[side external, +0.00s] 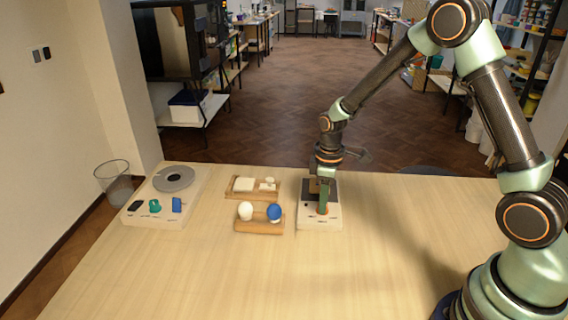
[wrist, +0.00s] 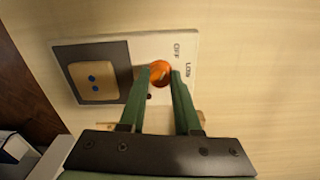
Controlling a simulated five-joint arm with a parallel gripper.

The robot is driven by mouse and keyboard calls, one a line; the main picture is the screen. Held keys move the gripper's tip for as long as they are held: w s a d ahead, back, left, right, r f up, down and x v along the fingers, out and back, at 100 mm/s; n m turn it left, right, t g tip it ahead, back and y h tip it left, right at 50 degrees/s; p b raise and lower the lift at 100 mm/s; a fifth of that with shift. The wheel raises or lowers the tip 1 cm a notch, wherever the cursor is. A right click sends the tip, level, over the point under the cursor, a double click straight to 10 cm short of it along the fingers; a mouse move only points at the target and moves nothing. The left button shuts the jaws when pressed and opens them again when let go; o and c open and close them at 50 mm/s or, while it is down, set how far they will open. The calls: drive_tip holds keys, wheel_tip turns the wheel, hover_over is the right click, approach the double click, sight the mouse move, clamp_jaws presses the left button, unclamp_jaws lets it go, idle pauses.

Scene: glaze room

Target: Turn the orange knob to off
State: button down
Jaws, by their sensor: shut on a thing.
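The orange knob (wrist: 160,77) sits on a white panel (wrist: 186,45) beside the printed words OFF and LOW in the wrist view. My gripper (wrist: 161,70) has its two green fingers on either side of the knob, shut on it. The fingers hide parts of the knob's sides, and I cannot tell which mark it points to. In the side view, my gripper (side external: 322,207) reaches down to the front of the same device (side external: 320,224), and the knob is mostly hidden there.
The device's dark plate (wrist: 115,58) carries a wooden block (wrist: 93,68) with two blue dots. To the left stand a wooden holder (side external: 259,228) with a white and a blue ball, a wooden tray (side external: 252,196) and another control box (side external: 135,219). The table front is clear.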

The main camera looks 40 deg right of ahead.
drive_tip(key=shift+a, duration=0.15)
drive_tip(key=c, duration=0.6)
unclamp_jaws()
drive_tip(key=shift+s+r, duration=0.1)
drive_tip(key=shift+r, duration=6)
drive_tip(key=s+r+m+t, duration=0.1)
drive_tip(key=s+r+m, duration=0.1)
drive_tip(key=s+r, duration=0.1)
drive_tip(key=s+a+r+m+t, duration=0.1)
drive_tip(key=s+r+m+t, duration=0.1)
drive_tip(key=s, duration=0.3)
drive_tip(key=s+a+r+m+t, duration=0.1)
drive_tip(key=s+r+m+t, duration=0.1)
drive_tip(key=s+r, duration=0.3)
drive_tip(key=shift+a+m, duration=0.2)
drive_tip(key=shift+m, duration=0.5)
